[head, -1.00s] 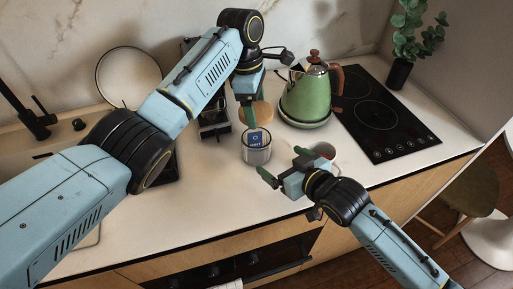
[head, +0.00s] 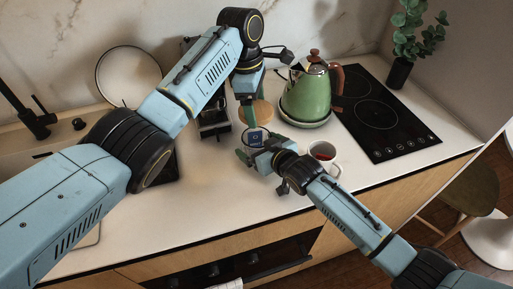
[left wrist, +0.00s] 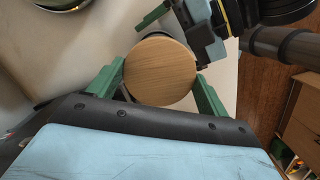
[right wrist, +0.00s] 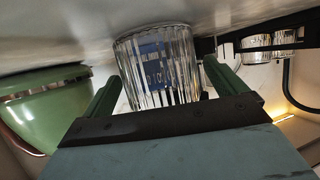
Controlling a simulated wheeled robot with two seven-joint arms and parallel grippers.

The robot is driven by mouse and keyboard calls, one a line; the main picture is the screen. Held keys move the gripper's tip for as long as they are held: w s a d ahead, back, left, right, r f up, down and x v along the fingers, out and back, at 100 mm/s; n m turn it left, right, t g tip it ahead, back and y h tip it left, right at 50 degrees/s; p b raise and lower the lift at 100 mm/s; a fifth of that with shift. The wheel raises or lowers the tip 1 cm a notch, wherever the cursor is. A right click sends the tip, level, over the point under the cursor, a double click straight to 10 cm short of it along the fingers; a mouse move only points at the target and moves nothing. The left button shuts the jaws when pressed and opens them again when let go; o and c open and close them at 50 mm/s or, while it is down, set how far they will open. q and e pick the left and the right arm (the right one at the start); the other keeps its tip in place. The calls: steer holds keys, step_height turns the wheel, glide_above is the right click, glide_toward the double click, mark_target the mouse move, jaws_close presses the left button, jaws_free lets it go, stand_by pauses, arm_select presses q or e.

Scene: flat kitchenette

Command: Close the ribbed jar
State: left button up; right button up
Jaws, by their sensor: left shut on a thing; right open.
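The ribbed jar (right wrist: 183,72) is clear glass with a blue packet inside. It stands on the counter; in the head view its blue packet (head: 255,139) shows and my right gripper hides much of its front. My left gripper (left wrist: 160,85) is shut on a round wooden lid (left wrist: 160,70). In the head view the lid (head: 264,112) appears behind the jar, beside a green finger of mine. My right gripper (right wrist: 163,88) is open, with its fingers on either side of the jar. I cannot tell whether they touch the glass.
A green kettle (head: 309,95) stands behind and right of the jar. A white mug (head: 323,155) with red contents is right of my right gripper. A black hob (head: 385,115) lies farther right. The front counter left of the jar is clear.

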steer(key=shift+c, duration=0.5)
steer(key=c, duration=1.4)
arm_select(q)
steer(key=shift+d+f, duration=0.1)
steer(key=shift+f, duration=2.4)
steer(key=shift+f, duration=0.9)
steer(key=shift+f, duration=0.6)
steer(key=o, duration=1)
steer(key=shift+c, duration=0.2)
steer(key=r, duration=0.4)
steer(key=a+r, duration=0.1)
steer(key=r, duration=0.7)
steer(key=shift+w+a, duration=0.15)
steer(key=shift+a, duration=0.25)
